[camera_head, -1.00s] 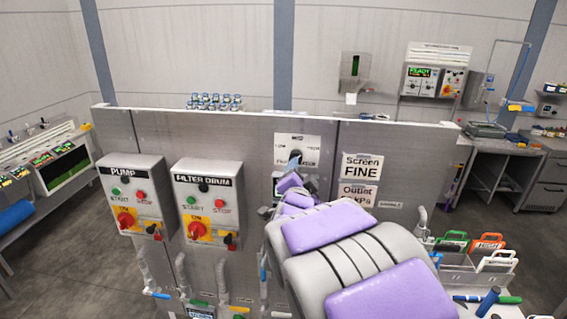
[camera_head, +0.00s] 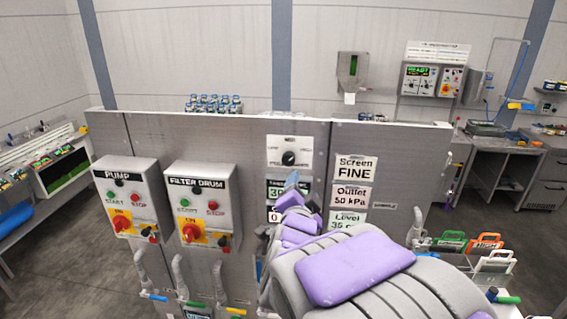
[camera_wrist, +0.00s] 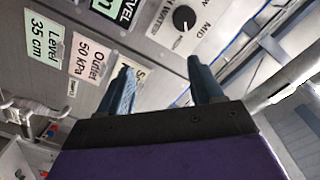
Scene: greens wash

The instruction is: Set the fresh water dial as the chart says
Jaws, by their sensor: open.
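The fresh water dial is a black knob (camera_head: 289,158) on a white plate on the grey panel, with small markings at left and right. In the wrist view the knob (camera_wrist: 184,19) shows near the top, with "WATER" and "MID" lettering beside it. I cannot clearly tell its setting. My gripper (camera_wrist: 159,78) is open and empty, its blue fingers apart from the knob. In the head view my gripper (camera_head: 291,182) is just below the dial plate. Signs at right read Screen FINE (camera_head: 356,168), Outlet 50 kPa (camera_head: 351,196) and Level 35 cm (camera_head: 347,220), the last partly hidden by my arm.
A PUMP box (camera_head: 130,197) and a FILTER DRUM box (camera_head: 199,205) stick out from the panel at left. A partly hidden green display (camera_head: 274,190) sits below the dial. Pipes and valve handles stand lower down. Coloured-handled holders (camera_head: 486,242) are at right.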

